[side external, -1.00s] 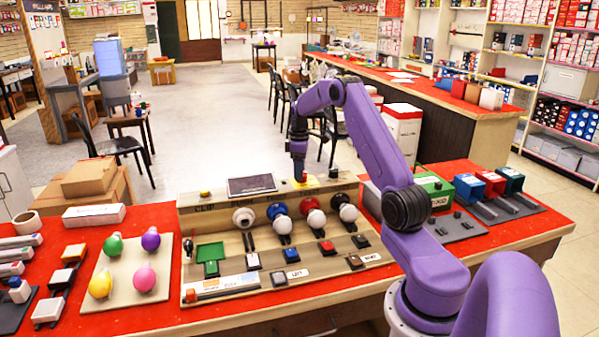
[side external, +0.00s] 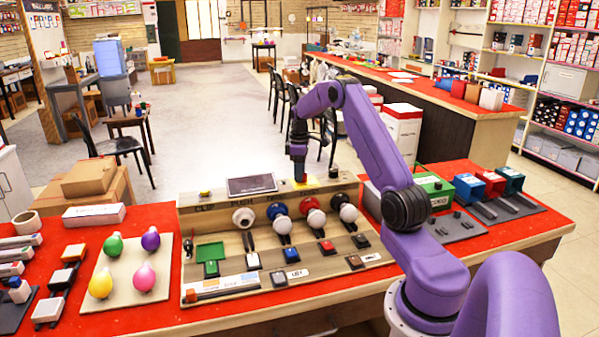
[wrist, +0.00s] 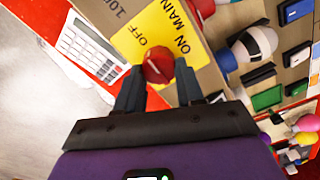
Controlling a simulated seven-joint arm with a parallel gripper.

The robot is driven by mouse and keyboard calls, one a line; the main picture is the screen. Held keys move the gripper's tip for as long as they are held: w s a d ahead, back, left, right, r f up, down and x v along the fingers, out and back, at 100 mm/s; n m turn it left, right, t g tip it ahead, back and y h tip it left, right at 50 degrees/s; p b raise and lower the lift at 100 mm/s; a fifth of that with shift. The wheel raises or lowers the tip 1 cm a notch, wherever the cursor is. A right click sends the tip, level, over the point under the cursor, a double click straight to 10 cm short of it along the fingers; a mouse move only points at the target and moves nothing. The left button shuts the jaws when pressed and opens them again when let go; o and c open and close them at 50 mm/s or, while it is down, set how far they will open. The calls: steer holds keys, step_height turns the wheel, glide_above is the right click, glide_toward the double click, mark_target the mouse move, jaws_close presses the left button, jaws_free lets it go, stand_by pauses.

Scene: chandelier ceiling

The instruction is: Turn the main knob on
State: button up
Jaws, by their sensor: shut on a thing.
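The red main knob (wrist: 158,66) sits on a yellow label (wrist: 140,42) marked OFF and ON MAIN. In the wrist view OFF lies above and left of the knob and ON MAIN to its right. My gripper (wrist: 158,80) has one finger on each side of the knob and is shut on it. In the side view my gripper (side external: 299,178) points down at the back edge of the wooden panel (side external: 222,290), beside the yellow label (side external: 318,183). The knob is hidden there. I cannot tell which mark the knob points to.
A dark screen (side external: 252,185) lies left of my gripper on the panel. Several bulbs, including a blue-based one (side external: 279,213), stand in front. A green box (side external: 436,188) is to the right. A board with coloured bulbs (side external: 122,275) lies to the left.

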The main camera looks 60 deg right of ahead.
steer(key=m, duration=0.4)
steer(key=shift+m, duration=0.3)
steer(key=m, duration=0.4)
steer(key=shift+d, duration=0.2)
steer(key=m, duration=0.5)
steer(key=shift+d+r, duration=0.1)
steer(key=shift+d, duration=0.05)
steer(key=shift+s+m, duration=0.1)
steer(key=shift+m, duration=1.8)
steer(key=shift+d, duration=0.1)
steer(key=o, duration=1)
steer(key=shift+o, duration=0.2)
step_height(320, 180, up, 17)
steer(key=shift+r, duration=0.2)
